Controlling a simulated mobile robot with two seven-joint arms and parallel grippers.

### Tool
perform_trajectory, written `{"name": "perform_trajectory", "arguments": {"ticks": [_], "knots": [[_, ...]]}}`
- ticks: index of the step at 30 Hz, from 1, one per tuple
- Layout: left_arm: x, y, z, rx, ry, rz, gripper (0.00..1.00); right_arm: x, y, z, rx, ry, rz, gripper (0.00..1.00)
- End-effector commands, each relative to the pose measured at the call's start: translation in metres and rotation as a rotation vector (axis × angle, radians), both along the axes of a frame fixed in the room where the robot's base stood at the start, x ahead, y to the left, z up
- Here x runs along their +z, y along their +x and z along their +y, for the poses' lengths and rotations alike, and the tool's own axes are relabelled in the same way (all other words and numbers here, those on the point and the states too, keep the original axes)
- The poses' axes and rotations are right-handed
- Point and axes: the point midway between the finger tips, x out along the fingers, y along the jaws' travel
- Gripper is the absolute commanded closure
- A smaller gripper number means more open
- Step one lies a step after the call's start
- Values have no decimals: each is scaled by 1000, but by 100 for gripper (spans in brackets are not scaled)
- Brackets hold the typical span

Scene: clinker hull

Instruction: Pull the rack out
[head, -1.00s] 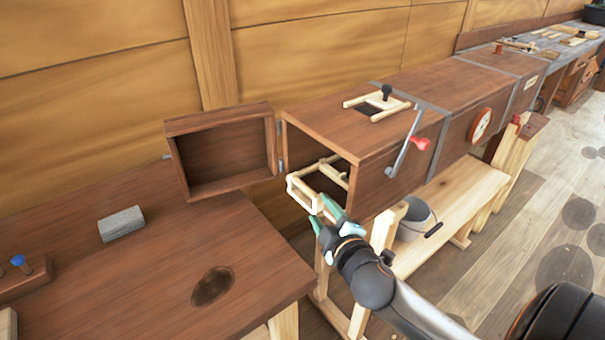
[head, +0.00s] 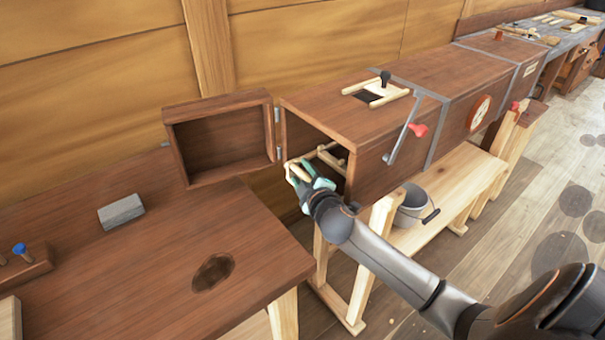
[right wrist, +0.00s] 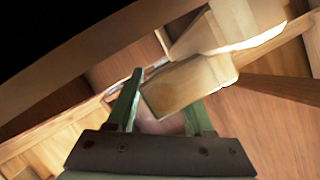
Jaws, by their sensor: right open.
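The rack (head: 331,158) is a pale wooden frame lying inside the open end of the long brown wooden box (head: 362,185). Its front end is at the box mouth and partly hidden by my right gripper. My right gripper (head: 308,178) has green fingers and is at the rack's front end. In the right wrist view its fingers (right wrist: 163,105) stand apart, with a pale wooden bar of the rack (right wrist: 185,88) between them. I cannot tell whether they touch it. My left gripper is not in view.
The box's door (head: 222,140) hangs open at the left. A brown table (head: 150,245) with a grey block (head: 121,211) stands in front of the box mouth, its top mostly clear. A bucket (head: 412,208) sits on the bench below the box.

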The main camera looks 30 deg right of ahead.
Motion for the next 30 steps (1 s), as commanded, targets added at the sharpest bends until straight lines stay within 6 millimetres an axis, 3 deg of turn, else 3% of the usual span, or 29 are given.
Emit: {"name": "perform_trajectory", "arguments": {"ticks": [5, 19, 30], "knots": [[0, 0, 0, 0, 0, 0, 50, 0, 0, 0, 1, 1, -1, 48], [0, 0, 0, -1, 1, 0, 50, 0, 0, 0, 0, 1, 0, 100], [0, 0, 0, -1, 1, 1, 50, 0, 0, 0, 1, 0, 1, 100]]}}
